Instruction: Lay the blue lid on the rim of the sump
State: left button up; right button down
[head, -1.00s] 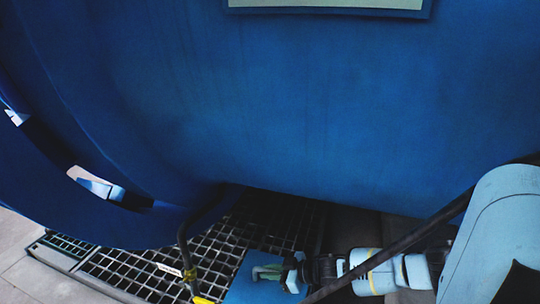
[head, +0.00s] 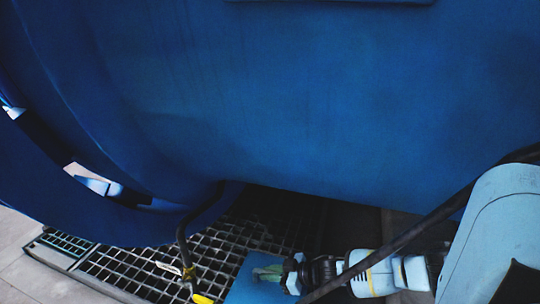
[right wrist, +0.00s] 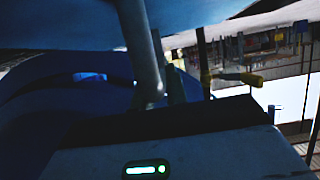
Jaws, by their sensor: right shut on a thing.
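The blue lid (head: 243,288) shows at the bottom edge of the head view, partly cut off by the frame. My right gripper (head: 268,272), with greenish fingers, is shut on it and holds it over the dark grating (head: 130,272). I cannot make out the rim of the sump as a separate thing, nor tell whether the lid touches anything below. In the right wrist view the fingers and the lid cannot be told apart clearly. My left gripper is not in view.
A large blue vessel (head: 300,110) fills most of the head view, close above the lid. A dark pipe (head: 184,245) with a yellow-handled valve comes down left of the lid. The yellow handle (right wrist: 240,78) also shows in the right wrist view. Pale floor lies at lower left.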

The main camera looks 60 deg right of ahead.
jog(key=shift+w+f+b, duration=0.1)
jog(key=shift+f+b, duration=0.1)
jog(key=shift+b, duration=0.1)
jog(key=c, duration=1.3)
grip_release()
jog(key=shift+s+f, duration=0.2)
jog(key=p+v, duration=0.4)
jog(key=v, duration=0.3)
jog(key=shift+s+d+r, duration=0.15)
jog(key=shift+s+r, duration=0.1)
